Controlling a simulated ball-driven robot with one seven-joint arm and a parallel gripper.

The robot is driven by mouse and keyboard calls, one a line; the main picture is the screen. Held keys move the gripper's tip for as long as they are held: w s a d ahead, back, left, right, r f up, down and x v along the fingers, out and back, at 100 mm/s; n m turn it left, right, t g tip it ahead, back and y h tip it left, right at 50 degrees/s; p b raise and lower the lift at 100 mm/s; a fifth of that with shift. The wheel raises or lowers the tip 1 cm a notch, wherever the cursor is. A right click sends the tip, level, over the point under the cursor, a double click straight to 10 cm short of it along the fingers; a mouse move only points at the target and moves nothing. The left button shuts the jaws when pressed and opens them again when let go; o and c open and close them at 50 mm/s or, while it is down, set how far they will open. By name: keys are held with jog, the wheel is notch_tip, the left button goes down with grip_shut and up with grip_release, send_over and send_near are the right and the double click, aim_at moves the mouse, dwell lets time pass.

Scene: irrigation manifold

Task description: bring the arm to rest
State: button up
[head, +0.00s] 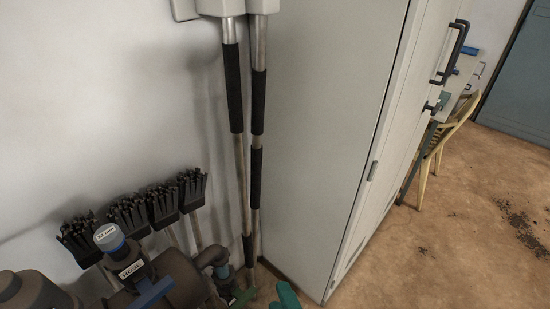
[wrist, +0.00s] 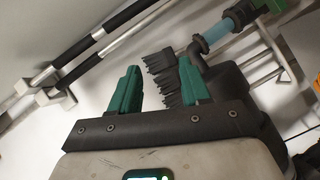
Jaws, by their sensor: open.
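My gripper (wrist: 158,74) shows in the wrist view with its two green fingers spread apart. No object is between the fingers. Behind them are black brush heads (wrist: 168,78) and a dark pipe with a light blue section (wrist: 216,30). In the head view, a green tip (head: 287,296) at the bottom edge looks like part of my gripper, and the rest is cut off. The manifold (head: 172,275) has dark pipes, a blue handle and a labelled cap, at the lower left.
A tall grey cabinet (head: 318,120) stands right of two wall-hung poles (head: 257,120). Several black brushes (head: 162,202) lean on the wall. A pale yellow chair (head: 445,135) stands by a table at the upper right.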

jog(key=d+f+m+g+h, duration=0.1)
jog(key=d+f+m+h, duration=0.15)
jog(key=d, duration=0.35)
jog(key=d+f+m+g+h, duration=0.1)
jog(key=d+f+m+h, duration=0.1)
jog(key=d+m, duration=0.3)
jog(key=s+d+f+m+g+h, duration=0.1)
jog(key=s+d+f+m+g, duration=0.1)
jog(key=s+d+m+g, duration=0.3)
jog(key=s+d+f+m+g+h, duration=0.1)
jog(key=s+d+f, duration=0.1)
jog(key=s+d, duration=0.35)
jog(key=s+d+f+m+g+y, duration=0.1)
jog(key=s+d+m+g, duration=0.3)
jog(key=s, duration=0.4)
jog(key=shift+d+f+m+g, duration=0.15)
jog(key=shift+d+m+g, duration=0.2)
jog(key=shift+d, duration=0.15)
